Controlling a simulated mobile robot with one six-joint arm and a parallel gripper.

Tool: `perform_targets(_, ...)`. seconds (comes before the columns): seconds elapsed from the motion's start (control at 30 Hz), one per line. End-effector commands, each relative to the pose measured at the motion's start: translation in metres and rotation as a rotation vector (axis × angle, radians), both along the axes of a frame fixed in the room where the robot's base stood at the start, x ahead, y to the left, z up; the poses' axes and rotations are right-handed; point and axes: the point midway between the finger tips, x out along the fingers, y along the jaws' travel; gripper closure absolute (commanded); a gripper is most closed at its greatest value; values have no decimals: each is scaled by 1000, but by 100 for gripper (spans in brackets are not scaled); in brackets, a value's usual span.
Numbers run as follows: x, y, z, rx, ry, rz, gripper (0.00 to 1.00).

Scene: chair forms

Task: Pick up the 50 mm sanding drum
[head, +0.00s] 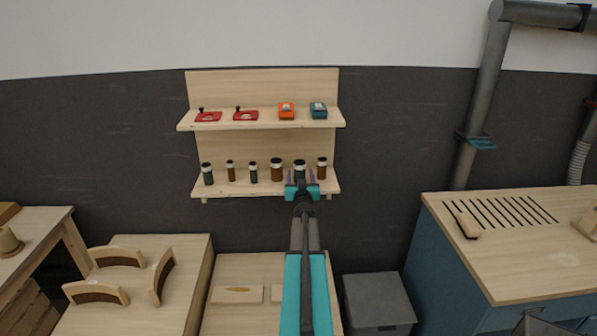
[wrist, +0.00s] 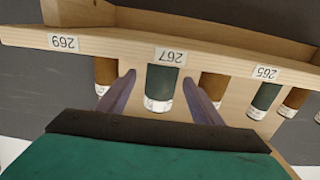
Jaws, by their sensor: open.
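Several sanding drums with pale ends stand upright in a row on the lower shelf; no size marking is readable, so I cannot tell which is 50 mm. My gripper (head: 301,177) is open at a wide dark green drum (head: 299,164), fifth from the left. In the wrist view, which is upside down, the fingers of my gripper (wrist: 160,84) lie on either side of this green drum (wrist: 161,82), with gaps visible. The brown drum (head: 277,169) stands just left of it and another brown drum (head: 322,168) just right.
The wooden wall shelf (head: 215,122) has red, orange and teal items on its upper board. Labels 269, 267 (wrist: 168,56) and 265 mark the lower shelf edge. Neighbouring drums stand close to my fingers. A workbench (head: 540,260) stands right, and tables with curved wooden parts (head: 117,256) stand left.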

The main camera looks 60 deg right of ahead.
Motion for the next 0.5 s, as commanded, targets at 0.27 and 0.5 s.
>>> perform_targets(0.27, 13, -17, 1, 0, -1, 0, 40)
perform_targets(0.5, 15, -20, 0, 0, 0, 0, 40)
